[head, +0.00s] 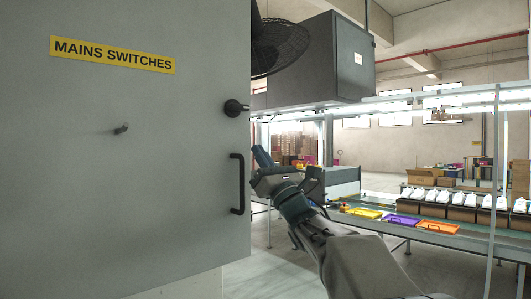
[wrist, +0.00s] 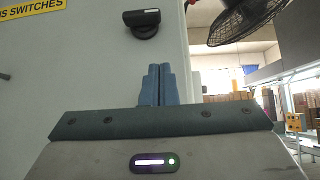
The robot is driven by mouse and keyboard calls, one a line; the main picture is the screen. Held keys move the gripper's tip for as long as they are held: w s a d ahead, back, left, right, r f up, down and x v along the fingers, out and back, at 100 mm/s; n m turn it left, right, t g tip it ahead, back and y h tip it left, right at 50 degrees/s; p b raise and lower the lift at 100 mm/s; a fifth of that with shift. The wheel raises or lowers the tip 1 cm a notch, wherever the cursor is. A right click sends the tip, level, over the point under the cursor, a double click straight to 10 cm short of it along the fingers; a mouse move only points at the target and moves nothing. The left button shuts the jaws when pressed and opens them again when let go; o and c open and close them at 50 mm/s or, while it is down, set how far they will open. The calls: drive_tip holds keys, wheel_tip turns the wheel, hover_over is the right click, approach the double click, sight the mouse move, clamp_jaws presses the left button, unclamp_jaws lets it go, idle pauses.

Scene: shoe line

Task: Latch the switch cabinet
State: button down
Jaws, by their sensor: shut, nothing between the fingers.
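The switch cabinet (head: 120,210) is a large grey door face with a yellow MAINS SWITCHES label (head: 112,54), filling the left of the head view. Near its right edge sits a black turn latch (head: 235,108) with its lever lying about level; it also shows in the wrist view (wrist: 143,20). Below it is an upright black pull handle (head: 238,184). A small metal peg (head: 121,129) sticks out further left. My gripper (head: 261,156) is right of the handle and below the latch. In the wrist view its blue fingers (wrist: 156,84) are together and empty, below the latch and apart from it.
A dark wall box (head: 320,60) and a black fan (head: 278,46) are up to the right. A bench (head: 440,236) with yellow, purple and orange trays and white shoes on boxes stands behind my arm. Open floor shows below the bench.

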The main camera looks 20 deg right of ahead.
sight(232, 112)
drive_tip(key=w+a+r+p, duration=0.1)
drive_tip(key=w+r+p, duration=0.2)
drive_tip(key=r, duration=0.4)
drive_tip(key=shift+w+a+r+p, duration=0.15)
drive_tip(key=shift+a+r+p, duration=0.25)
drive_tip(key=shift+p, duration=0.5)
